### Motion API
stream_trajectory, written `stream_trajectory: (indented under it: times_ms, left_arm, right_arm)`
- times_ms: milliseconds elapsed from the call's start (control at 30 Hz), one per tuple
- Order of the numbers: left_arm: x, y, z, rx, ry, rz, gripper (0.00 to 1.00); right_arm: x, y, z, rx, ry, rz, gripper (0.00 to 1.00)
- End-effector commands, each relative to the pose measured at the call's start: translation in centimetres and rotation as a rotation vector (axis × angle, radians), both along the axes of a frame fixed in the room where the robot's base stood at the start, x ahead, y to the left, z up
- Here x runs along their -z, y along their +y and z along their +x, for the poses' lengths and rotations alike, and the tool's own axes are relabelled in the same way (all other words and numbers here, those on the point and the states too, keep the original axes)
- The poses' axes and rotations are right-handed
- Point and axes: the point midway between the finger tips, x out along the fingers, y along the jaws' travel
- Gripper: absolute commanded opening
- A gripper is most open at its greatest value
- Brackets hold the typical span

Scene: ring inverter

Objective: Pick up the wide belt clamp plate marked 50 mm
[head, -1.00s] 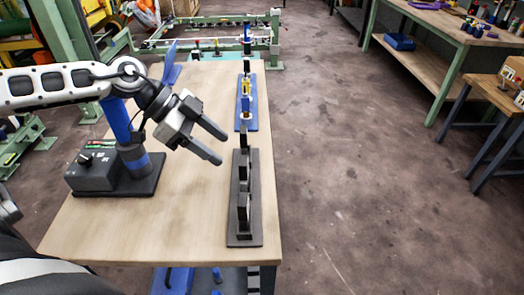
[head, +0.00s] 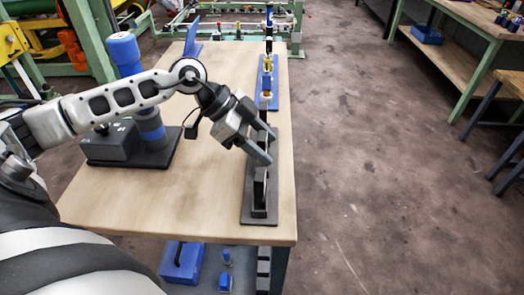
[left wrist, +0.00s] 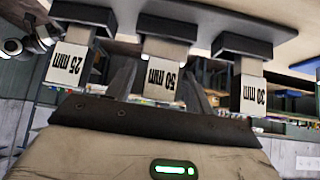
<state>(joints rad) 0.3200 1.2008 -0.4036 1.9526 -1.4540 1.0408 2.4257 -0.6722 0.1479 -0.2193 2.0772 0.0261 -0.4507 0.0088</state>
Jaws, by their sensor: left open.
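The clamp plate marked 50 mm (left wrist: 160,76) stands in the middle of a row in the left wrist view, which shows it upside down. The plate marked 25 mm (left wrist: 68,64) is to its left and the plate marked 30 mm (left wrist: 251,92) to its right. Each sits in a dark holder on a dark rack (head: 259,219). My left gripper (head: 269,147) is open over the rack, and in the wrist view its fingers (left wrist: 160,88) lie either side of the 50 mm plate. I cannot tell whether they touch it. In the head view the gripper hides part of the row.
The rack stands along the right edge of the wooden table (head: 215,215). A blue stand (head: 275,85) with small parts is behind it. A grey box (head: 113,144) and a blue post (head: 151,128) stand at the left. Bare floor lies to the right.

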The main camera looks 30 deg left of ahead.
Motion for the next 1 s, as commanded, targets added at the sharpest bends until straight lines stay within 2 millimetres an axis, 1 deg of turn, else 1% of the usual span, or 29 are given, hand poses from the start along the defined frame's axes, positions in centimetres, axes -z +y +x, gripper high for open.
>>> stream_trajectory:
  times_ms: [200,267,300,367,400,567,800,1000]
  left_arm:
    - [0.0,0.0,0.0,0.000,0.000,0.000,0.53]
    - [0.0,0.0,0.0,0.000,0.000,0.000,0.36]
    - [0.0,0.0,0.0,0.000,0.000,0.000,0.25]
    - [0.0,0.0,0.0,0.000,0.000,0.000,0.08]
    - [0.0,0.0,0.0,0.000,0.000,0.000,0.03]
    - [-0.3,0.0,0.0,0.000,-0.002,0.000,0.03]
    - [-2.0,0.0,0.0,0.000,-0.002,0.000,0.03]
    - [-3.1,0.0,0.0,0.001,-0.001,-0.001,0.03]
  right_arm:
    - [0.0,0.0,0.2,0.004,-0.003,0.002,0.36]
    - [-0.1,0.0,0.2,0.004,-0.004,0.002,0.36]
    - [-0.1,0.0,0.3,0.004,-0.004,0.002,0.36]
    - [-0.1,0.0,0.3,0.003,-0.006,0.002,0.36]
    - [-0.1,0.0,0.3,0.003,-0.006,0.002,0.36]
    - [-0.5,0.0,0.3,0.003,-0.006,0.002,0.36]
    - [-1.7,-0.1,0.3,0.003,-0.007,-0.007,0.36]
    - [-1.9,-0.5,0.1,0.002,0.003,-0.022,0.36]
